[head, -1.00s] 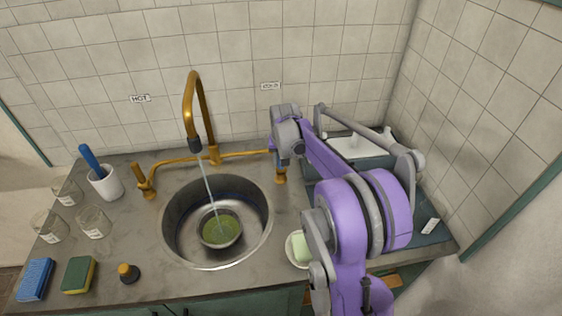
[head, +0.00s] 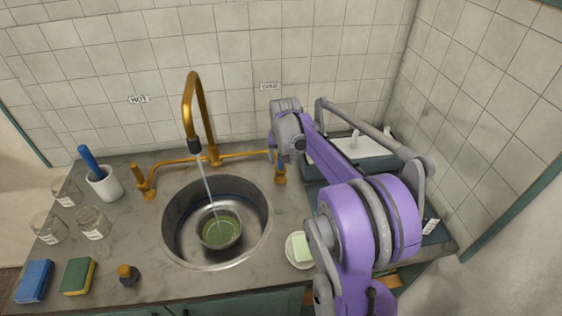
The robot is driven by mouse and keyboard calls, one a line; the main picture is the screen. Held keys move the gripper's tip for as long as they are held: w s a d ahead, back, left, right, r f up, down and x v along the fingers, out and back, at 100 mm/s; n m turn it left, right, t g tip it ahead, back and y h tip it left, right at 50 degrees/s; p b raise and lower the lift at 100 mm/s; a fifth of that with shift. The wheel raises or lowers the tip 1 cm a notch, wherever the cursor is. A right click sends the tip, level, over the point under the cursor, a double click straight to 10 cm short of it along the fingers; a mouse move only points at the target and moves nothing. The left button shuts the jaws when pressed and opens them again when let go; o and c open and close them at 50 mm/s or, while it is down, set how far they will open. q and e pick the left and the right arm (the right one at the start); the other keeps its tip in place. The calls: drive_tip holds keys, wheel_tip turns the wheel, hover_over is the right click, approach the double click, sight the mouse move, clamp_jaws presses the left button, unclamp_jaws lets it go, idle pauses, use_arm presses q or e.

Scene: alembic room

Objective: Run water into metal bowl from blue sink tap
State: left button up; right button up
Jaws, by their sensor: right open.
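The metal bowl (head: 238,240) sits in the round steel sink (head: 178,252) with greenish liquid in it. A thin stream of water runs from the brass spout (head: 191,105) down into the bowl. The blue tap (head: 280,168) is at the right end of the brass pipe, under a COLD label. My right gripper (head: 281,152) is at the blue tap, at the end of the purple arm. Its fingers are mostly hidden behind its own wrist, but it is open. Whether it touches the tap cannot be made out. My left gripper is not in view.
A second brass tap (head: 145,183) stands left under a HOT label (head: 139,99). A white cup (head: 104,184) with a blue handle, several glass jars, two sponges and a small bottle (head: 128,274) stand left. A soap dish (head: 299,253) lies right of the sink, beside my arm.

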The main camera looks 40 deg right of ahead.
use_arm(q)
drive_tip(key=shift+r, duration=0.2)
use_arm(e)
drive_tip(key=v, duration=0.8)
drive_tip(key=shift+r, duration=0.35)
drive_tip(key=shift+s, duration=0.1)
